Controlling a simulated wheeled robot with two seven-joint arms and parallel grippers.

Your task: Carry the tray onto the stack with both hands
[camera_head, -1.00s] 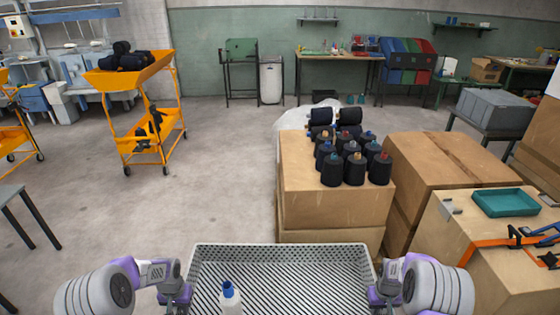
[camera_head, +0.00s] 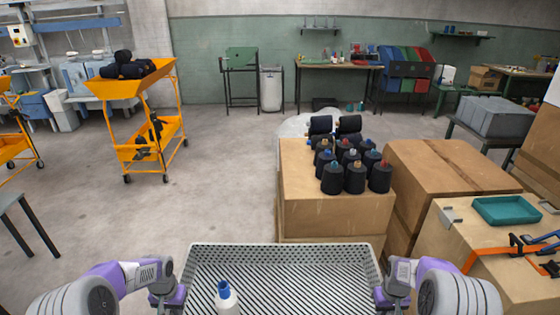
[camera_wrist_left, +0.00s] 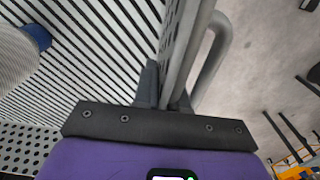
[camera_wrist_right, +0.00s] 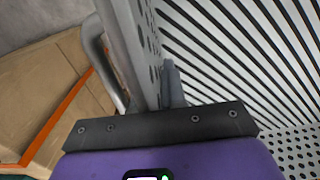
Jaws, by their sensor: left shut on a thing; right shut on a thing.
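The grey perforated tray (camera_head: 320,262) is at the bottom middle of the head view, between my two grippers. A white bottle with a blue cap (camera_head: 227,298) stands in it, left of its middle. My left gripper (camera_head: 172,292) is shut on the tray's left side; the left wrist view shows its fingers on the tray wall (camera_wrist_left: 180,55). My right gripper (camera_head: 390,292) is shut on the tray's right side; the right wrist view shows its fingers on that wall (camera_wrist_right: 140,60). No separate stack of trays can be made out.
Cardboard boxes (camera_head: 335,212) stand ahead, with several black spools (camera_head: 355,177) on top. More boxes (camera_head: 450,165) and a teal tray (camera_head: 506,210) are at right. An orange trolley (camera_head: 147,120) stands left. The floor (camera_head: 220,190) between is clear.

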